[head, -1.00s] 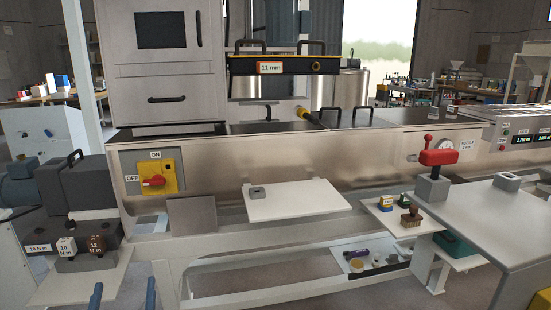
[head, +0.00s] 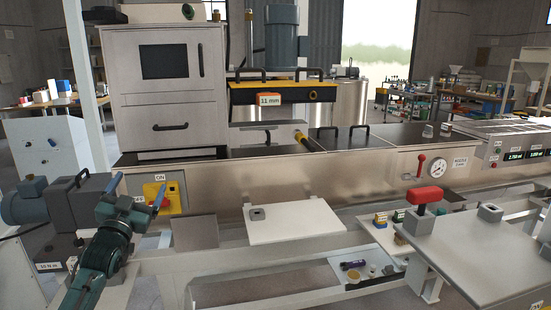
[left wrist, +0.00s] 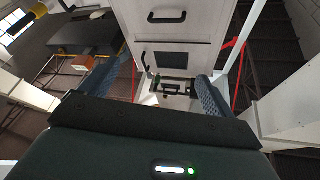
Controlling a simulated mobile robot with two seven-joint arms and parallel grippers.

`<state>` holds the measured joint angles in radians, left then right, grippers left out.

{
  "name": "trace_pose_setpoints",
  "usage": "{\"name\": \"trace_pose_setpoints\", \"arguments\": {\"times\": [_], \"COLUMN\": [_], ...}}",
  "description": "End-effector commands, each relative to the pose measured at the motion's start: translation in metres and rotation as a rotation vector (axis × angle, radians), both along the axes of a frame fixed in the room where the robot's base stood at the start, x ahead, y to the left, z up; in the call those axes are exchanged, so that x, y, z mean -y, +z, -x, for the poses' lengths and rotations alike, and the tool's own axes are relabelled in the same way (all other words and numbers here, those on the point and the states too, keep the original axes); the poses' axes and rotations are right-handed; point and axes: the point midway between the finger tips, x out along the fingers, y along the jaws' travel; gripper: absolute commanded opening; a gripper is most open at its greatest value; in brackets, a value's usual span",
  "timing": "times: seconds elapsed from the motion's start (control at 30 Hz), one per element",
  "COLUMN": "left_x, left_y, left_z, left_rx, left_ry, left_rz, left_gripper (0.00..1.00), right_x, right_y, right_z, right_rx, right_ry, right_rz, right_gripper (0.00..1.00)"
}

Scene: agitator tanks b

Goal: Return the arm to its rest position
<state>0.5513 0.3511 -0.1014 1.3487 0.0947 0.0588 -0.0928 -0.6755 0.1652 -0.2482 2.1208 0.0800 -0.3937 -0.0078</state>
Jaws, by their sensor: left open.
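My left gripper (head: 139,188) is at the lower left of the head view, in front of the machine's left end. Its two blue fingers are spread, with nothing visible between them. One finger overlaps the yellow switch plate (head: 174,207) in the picture; I cannot tell whether it touches. The switch's red knob is hidden or not clear. The left wrist view also shows the open fingers (left wrist: 155,84), with a pale cabinet (left wrist: 178,50) with dark handles beyond them. My right gripper is not in view.
Dark grey equipment with a blue motor (head: 25,203) stands close left of my left arm. A white board (head: 293,222) projects from the machine front. A red-topped handle (head: 425,195) and a grey table (head: 490,255) are at the right. Open floor shows below the frame.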

Motion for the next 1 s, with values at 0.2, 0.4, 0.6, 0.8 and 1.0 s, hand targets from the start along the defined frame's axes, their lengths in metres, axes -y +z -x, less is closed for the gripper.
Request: {"name": "trace_pose_setpoints", "arguments": {"times": [0.2, 0.4, 0.6, 0.8, 1.0], "left_x": [-0.019, -0.007, 0.036, 0.092, 0.148], "left_y": [-0.056, -0.123, -0.196, -0.279, -0.333], "left_z": [-0.012, 0.01, 0.062, 0.155, 0.279], "left_rx": [-0.299, -0.483, -0.581, -0.721, -0.878], "left_ry": [0.093, 0.111, 0.039, -0.056, -0.146], "left_rz": [0.034, 0.048, 0.048, 0.081, 0.162], "left_gripper": [0.89, 0.89, 0.89, 0.89, 0.89], "right_x": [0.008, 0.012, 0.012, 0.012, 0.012], "right_y": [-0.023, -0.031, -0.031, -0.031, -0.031], "right_z": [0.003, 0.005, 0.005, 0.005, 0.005], "right_rx": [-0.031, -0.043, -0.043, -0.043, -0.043], "right_ry": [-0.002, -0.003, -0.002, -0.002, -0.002], "right_rz": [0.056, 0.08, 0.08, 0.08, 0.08], "right_gripper": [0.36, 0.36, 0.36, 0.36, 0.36]}}
